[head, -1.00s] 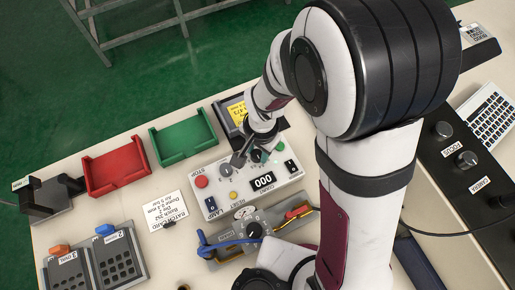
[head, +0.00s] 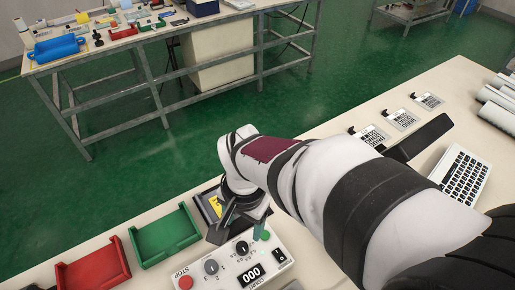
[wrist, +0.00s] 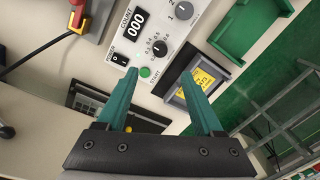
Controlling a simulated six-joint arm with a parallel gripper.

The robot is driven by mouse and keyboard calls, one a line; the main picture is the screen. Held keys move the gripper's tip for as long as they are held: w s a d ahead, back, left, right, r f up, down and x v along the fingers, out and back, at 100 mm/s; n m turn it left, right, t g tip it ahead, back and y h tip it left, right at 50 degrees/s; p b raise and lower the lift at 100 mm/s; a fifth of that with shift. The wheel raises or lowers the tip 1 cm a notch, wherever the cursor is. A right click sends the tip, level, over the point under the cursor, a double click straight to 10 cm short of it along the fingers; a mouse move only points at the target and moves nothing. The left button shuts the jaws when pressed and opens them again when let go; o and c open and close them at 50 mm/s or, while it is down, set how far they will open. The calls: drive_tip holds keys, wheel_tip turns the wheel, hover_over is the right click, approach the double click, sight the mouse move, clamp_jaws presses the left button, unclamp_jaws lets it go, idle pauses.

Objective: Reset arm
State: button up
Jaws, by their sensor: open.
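My gripper (wrist: 160,76) is open, with two teal fingers spread and nothing between them in the wrist view. In the head view my gripper (head: 250,222) hangs over the far edge of a pale control box (head: 228,272). A red STOP button (head: 186,282) sits at the box's left end.
A green tray (head: 165,238) and a red tray (head: 92,272) stand left of the box. A dark holder with a yellow note (wrist: 200,82) is close by my right finger in the wrist view. A keyboard (head: 462,172) and keypads (head: 402,119) lie to the right.

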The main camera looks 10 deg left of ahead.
wheel_tip(320, 180, up, 4)
drive_tip(key=shift+d+f, duration=0.1)
drive_tip(key=shift+d, duration=0.05)
drive_tip(key=s+d+m+y, duration=0.1)
drive_tip(key=s+d+m, duration=0.1)
drive_tip(key=s+d, duration=0.9)
drive_tip(key=d+r, duration=0.1)
drive_tip(key=d, duration=0.3)
drive_tip(key=shift+s+d, duration=0.15)
drive_tip(key=shift+s, duration=0.05)
